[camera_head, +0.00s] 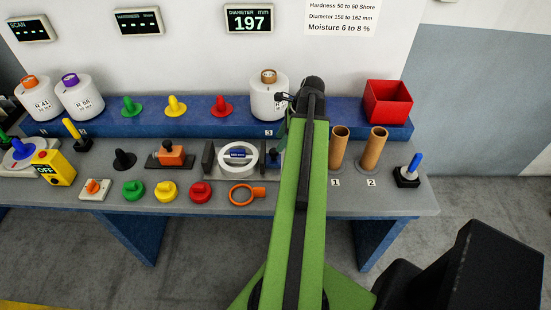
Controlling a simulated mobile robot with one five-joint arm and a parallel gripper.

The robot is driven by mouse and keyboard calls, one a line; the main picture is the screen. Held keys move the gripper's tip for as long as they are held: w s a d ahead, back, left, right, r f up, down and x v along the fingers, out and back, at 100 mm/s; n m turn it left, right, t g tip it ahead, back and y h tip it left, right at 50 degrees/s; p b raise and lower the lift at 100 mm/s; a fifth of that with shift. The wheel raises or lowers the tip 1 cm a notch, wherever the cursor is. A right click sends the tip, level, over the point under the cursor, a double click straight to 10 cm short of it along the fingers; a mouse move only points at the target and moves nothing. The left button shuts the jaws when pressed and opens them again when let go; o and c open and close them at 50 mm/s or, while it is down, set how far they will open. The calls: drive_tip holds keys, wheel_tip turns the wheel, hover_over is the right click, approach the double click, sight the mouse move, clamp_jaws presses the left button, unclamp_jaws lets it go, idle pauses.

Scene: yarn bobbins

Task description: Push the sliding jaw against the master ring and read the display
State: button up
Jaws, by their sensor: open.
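The diameter gauge lies on the grey bench top, with a grey fixed jaw (207,158) at its left end. The white master ring (252,157), with a blue label inside it, sits to the right of that jaw. A dark blue piece (275,158), which looks like the sliding jaw, stands right of the ring and is partly hidden by my green arm. I cannot tell whether it touches the ring. The diameter display (249,18) on the wall reads 197. My gripper (286,98) is open, seen small and mostly hidden at the arm's far end, near a white bobbin.
White bobbins (79,98) stand on the blue shelf, with a red bin (387,101) at its right. Brown tubes (373,150) stand right of my arm. An orange ring (246,195) and coloured knobs (166,192) lie in front of the gauge.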

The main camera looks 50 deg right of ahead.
sight(274, 151)
drive_tip(key=b+x, duration=0.4)
drive_tip(key=x, duration=0.1)
drive_tip(key=shift+w+f, duration=0.1)
drive_tip(key=shift+f, duration=0.25)
